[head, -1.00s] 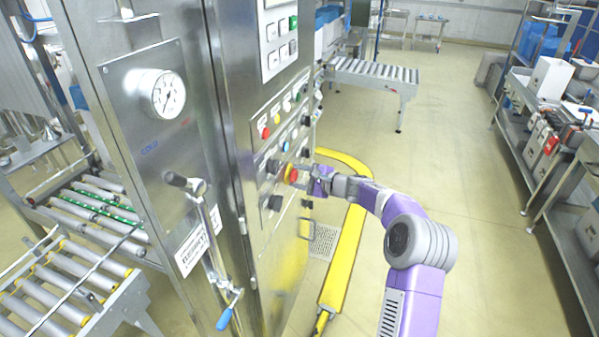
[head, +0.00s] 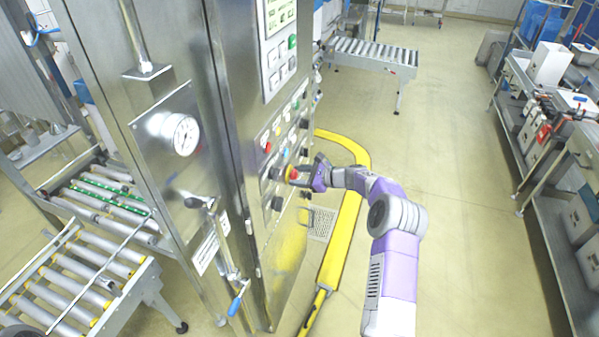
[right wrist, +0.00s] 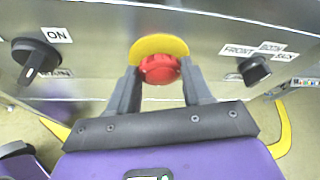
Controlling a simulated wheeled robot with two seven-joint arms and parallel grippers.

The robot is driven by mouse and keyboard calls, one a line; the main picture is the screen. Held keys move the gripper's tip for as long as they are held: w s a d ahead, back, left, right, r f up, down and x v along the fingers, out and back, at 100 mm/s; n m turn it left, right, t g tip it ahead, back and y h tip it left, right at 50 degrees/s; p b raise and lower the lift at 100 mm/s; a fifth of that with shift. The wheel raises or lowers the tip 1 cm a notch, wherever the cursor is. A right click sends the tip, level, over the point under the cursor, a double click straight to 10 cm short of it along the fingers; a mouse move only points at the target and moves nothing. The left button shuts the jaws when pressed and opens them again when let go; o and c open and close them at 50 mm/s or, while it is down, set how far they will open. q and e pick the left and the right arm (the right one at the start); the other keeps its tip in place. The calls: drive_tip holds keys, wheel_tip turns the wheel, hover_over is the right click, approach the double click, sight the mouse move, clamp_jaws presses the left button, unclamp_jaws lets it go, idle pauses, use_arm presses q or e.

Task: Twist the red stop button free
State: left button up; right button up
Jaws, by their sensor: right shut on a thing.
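The red stop button (right wrist: 160,69) sits on a yellow backing (right wrist: 158,45) on the steel panel in the right wrist view. In the head view the red button (head: 290,174) is on the cabinet's side panel, partly covered by my gripper. My right gripper (right wrist: 161,82) has one finger on each side of the button and is shut on it. In the head view the right gripper (head: 301,174) reaches the panel from the right. My left gripper is not in view.
A black ON knob (right wrist: 36,57) and a black FRONT/BOTH/BACK knob (right wrist: 255,69) flank the button. A gauge (head: 181,134) and a blue-tipped lever (head: 237,300) are on the cabinet's front. A yellow floor barrier (head: 343,235) runs below my right arm. Open floor lies right.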

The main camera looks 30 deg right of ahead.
drive_tip(key=shift+a, duration=0.1)
idle(0.3)
drive_tip(key=o, duration=1.1)
drive_tip(key=shift+c, duration=0.2)
drive_tip(key=b+v, duration=0.1)
drive_tip(key=v, duration=0.6)
drive_tip(key=shift+s, duration=0.15)
drive_tip(key=shift+r, duration=0.1)
